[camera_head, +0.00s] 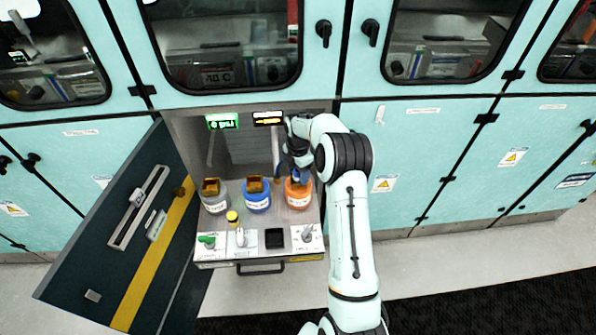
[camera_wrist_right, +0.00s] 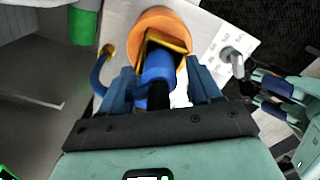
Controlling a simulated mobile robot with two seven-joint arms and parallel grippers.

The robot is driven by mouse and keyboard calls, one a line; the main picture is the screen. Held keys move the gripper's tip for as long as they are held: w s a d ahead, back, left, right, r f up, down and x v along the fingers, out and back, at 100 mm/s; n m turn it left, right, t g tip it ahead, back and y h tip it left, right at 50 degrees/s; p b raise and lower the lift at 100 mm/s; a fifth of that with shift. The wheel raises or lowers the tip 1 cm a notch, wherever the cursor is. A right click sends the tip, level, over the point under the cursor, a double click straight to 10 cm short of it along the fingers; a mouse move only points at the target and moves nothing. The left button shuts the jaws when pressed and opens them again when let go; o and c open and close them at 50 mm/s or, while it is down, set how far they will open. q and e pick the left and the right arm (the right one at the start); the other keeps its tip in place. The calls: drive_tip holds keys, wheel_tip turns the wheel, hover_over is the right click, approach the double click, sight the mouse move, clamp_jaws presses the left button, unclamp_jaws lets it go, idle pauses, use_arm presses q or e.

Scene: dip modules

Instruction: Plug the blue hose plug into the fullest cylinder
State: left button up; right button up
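Three labelled cylinders stand in a row in the pulled-out drawer: a whitish one (camera_head: 215,203), a blue one (camera_head: 256,203) and an orange one (camera_head: 298,196). Their fill levels cannot be read here. My right gripper (camera_head: 298,172) is directly above the orange cylinder. In the right wrist view, the blue hose plug (camera_wrist_right: 158,66) stands between the fingers at the orange cylinder's yellowish top (camera_wrist_right: 172,38). The fingers are apart, with a gap beside the plug. Whether it is fully seated is hidden. A teal part with blue finger-like ends, possibly my left gripper (camera_wrist_right: 268,96), shows at right.
The drawer front holds a green knob (camera_head: 207,241), a white knob (camera_head: 240,237), a black square recess (camera_head: 275,238) and a grey valve (camera_head: 307,234). An open dark door (camera_head: 120,235) stands at left. Displays (camera_head: 222,121) hang above. A blue hose (camera_wrist_right: 100,75) curves beside the fingers.

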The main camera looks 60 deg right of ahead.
wheel_tip(320, 180, up, 12)
drive_tip(key=shift+r+p, duration=0.2)
drive_tip(key=shift+p, duration=0.15)
drive_tip(key=shift+f, duration=0.1)
idle(0.7)
